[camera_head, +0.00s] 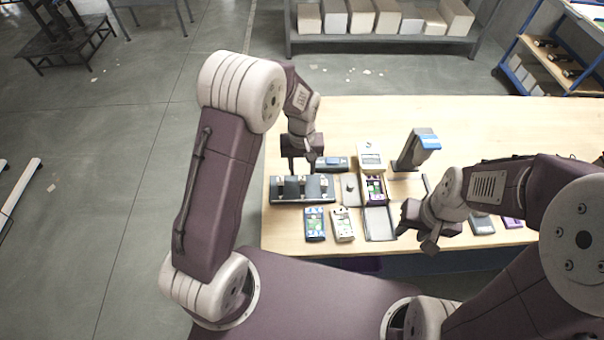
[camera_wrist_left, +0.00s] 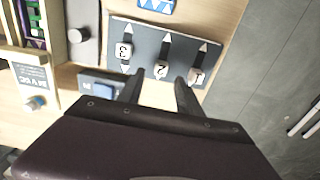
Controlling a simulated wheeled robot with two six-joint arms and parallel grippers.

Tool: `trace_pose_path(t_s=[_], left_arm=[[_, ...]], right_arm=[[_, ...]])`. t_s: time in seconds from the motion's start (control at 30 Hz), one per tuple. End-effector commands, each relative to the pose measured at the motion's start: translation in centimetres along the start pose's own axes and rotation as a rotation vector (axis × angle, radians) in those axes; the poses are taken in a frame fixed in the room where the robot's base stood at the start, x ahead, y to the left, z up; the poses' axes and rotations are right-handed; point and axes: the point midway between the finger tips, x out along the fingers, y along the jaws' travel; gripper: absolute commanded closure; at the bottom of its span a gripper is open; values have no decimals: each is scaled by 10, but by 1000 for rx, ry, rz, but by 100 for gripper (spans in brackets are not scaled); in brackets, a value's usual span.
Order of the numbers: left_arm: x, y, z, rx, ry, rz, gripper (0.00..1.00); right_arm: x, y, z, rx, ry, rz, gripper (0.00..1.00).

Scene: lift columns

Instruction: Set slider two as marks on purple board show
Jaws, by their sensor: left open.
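The grey slider panel (camera_head: 289,197) lies at the left of the table. In the left wrist view the panel (camera_wrist_left: 143,38) shows three white knobs, numbered 3, 2 and 1 from left to right. Knob two (camera_wrist_left: 162,70) appears between my left fingertips (camera_wrist_left: 160,82), which are open; contact cannot be told. Knob three (camera_wrist_left: 125,50) and knob one (camera_wrist_left: 196,76) lie to either side. My left gripper (camera_head: 301,166) is over the panel's far side. A purple board (camera_head: 375,186) stands in a cream holder right of the panel; its marks are too small to read. My right gripper (camera_head: 418,232) is near the front edge.
A blue-button box (camera_head: 332,163) lies behind the panel. Two cards (camera_head: 315,224) (camera_head: 343,224) lie in front of it. A grey tray (camera_head: 379,224) and a blue-topped stand (camera_head: 424,141) are to the right. The table's back right is clear.

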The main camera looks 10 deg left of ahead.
Motion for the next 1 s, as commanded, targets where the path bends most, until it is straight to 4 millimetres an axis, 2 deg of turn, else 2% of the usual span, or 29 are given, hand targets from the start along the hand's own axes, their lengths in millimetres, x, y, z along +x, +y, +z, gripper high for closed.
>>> trace_pose_path(t_s=[0.1,0.23,0.37,0.83,0.93,1.0], left_arm=[[-26,0,-2,0,6,3,58],[-44,0,-1,0,3,2,58],[-51,0,-1,0,2,1,58],[-52,-2,-2,-5,3,2,58],[-72,-8,-10,-29,47,22,58],[-86,-26,5,-59,54,25,58]], right_arm=[[2,0,0,0,0,0,63],[3,0,0,0,0,0,63],[3,0,0,0,0,0,63],[2,0,0,0,0,0,63],[2,0,0,0,0,0,63],[2,0,0,0,0,0,63]])
